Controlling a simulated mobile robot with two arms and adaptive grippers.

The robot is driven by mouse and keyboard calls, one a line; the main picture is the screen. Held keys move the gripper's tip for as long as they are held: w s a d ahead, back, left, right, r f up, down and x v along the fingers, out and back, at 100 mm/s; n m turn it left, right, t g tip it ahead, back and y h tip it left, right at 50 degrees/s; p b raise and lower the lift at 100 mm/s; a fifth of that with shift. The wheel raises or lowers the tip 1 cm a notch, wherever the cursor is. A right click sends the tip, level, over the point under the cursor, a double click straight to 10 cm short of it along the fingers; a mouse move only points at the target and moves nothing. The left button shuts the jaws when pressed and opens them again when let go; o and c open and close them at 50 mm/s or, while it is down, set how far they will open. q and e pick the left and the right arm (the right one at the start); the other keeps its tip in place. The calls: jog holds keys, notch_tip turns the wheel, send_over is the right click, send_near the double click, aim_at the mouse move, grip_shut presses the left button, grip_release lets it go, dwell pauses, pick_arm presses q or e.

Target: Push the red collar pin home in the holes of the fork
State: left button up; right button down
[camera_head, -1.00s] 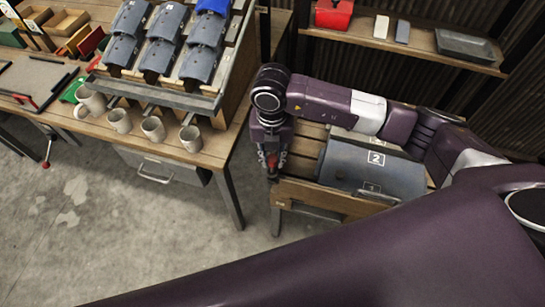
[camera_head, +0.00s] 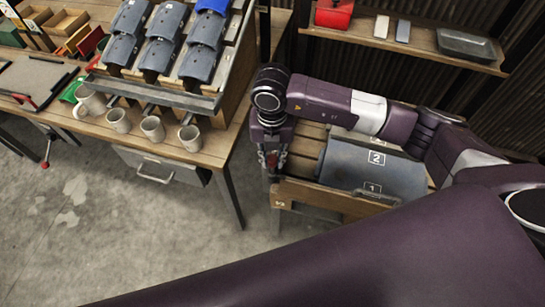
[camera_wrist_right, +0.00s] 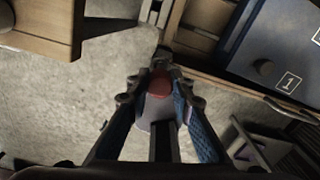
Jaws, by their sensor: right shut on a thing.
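My right gripper (camera_head: 272,162) points down at the left end of a wooden bench. In the right wrist view its two fingers (camera_wrist_right: 160,88) are closed around the red collar pin (camera_wrist_right: 161,80), whose red end shows between the fingertips. A little red also shows by the fingers in the head view. A pale metal piece (camera_wrist_right: 154,14) lies just beyond the fingertips in the wrist view. It may be part of the fork; its holes do not show, and I cannot tell whether the pin is in them. My left gripper is out of view.
A blue-grey curved cover (camera_head: 368,168) marked 1 and 2 lies on the bench (camera_head: 325,199), right of the gripper. A worktable (camera_head: 215,150) with several mugs and a rack of grey covers stands at left. A shelf (camera_head: 425,45) is behind. Concrete floor between is open.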

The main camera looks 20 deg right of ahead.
aim_at(273, 172)
jog(key=shift+f+b, duration=1.85)
jog(key=shift+b, duration=0.05)
dwell(3.8)
dwell(1.1)
jog(key=shift+s+f+b, duration=0.1)
jog(key=shift+f+b, duration=0.5)
jog(key=shift+b, duration=0.05)
dwell(0.5)
